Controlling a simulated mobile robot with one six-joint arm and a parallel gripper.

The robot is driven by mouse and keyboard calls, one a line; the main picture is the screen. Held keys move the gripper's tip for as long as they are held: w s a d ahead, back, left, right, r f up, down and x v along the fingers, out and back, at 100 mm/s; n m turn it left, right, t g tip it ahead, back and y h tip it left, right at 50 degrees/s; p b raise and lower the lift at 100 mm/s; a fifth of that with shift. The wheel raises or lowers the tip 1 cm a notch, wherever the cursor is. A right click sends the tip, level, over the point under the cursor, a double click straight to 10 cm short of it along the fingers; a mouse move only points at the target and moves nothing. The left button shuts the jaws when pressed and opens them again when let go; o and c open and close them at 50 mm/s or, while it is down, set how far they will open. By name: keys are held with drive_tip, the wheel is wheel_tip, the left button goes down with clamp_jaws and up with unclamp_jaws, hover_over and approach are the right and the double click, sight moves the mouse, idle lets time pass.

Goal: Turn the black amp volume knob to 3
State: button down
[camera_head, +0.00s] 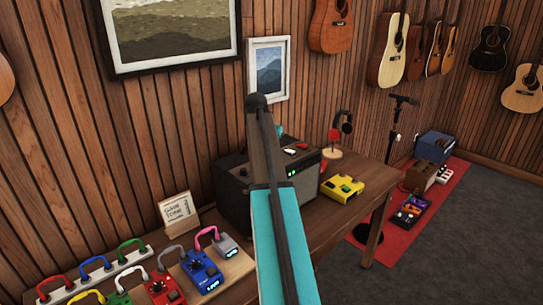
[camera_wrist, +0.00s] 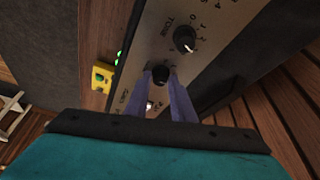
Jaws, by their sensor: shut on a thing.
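The dark amp (camera_head: 236,192) stands on the wooden table, partly hidden behind my arm. In the wrist view its light metal control panel (camera_wrist: 208,18) shows a black knob (camera_wrist: 160,74) between my fingertips. My gripper (camera_wrist: 161,76) is shut on this knob, one purple finger at each side. The knob's label and pointer are hidden or too small to read. A second black knob (camera_wrist: 185,38) with a white pointer line sits apart, beside the word TONE and a ring of numbers. My fingers are hidden in the head view.
A yellow pedal (camera_head: 342,188) and a headphone stand (camera_head: 331,153) are right of the amp. A small sign (camera_head: 178,213) and several coloured pedals, including a blue one (camera_head: 203,270), are at the left.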

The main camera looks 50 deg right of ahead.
drive_tip(key=m+g, duration=0.1)
drive_tip(key=m, duration=0.1)
drive_tip(key=m+g+b, duration=0.1)
drive_tip(key=m, duration=0.1)
drive_tip(key=shift+w+m, duration=0.2)
drive_tip(key=shift+m, duration=0.2)
idle(0.4)
drive_tip(key=c, duration=1.5)
unclamp_jaws()
drive_tip(key=shift+c, duration=0.2)
drive_tip(key=b+v, duration=0.3)
drive_tip(key=v, duration=1.1)
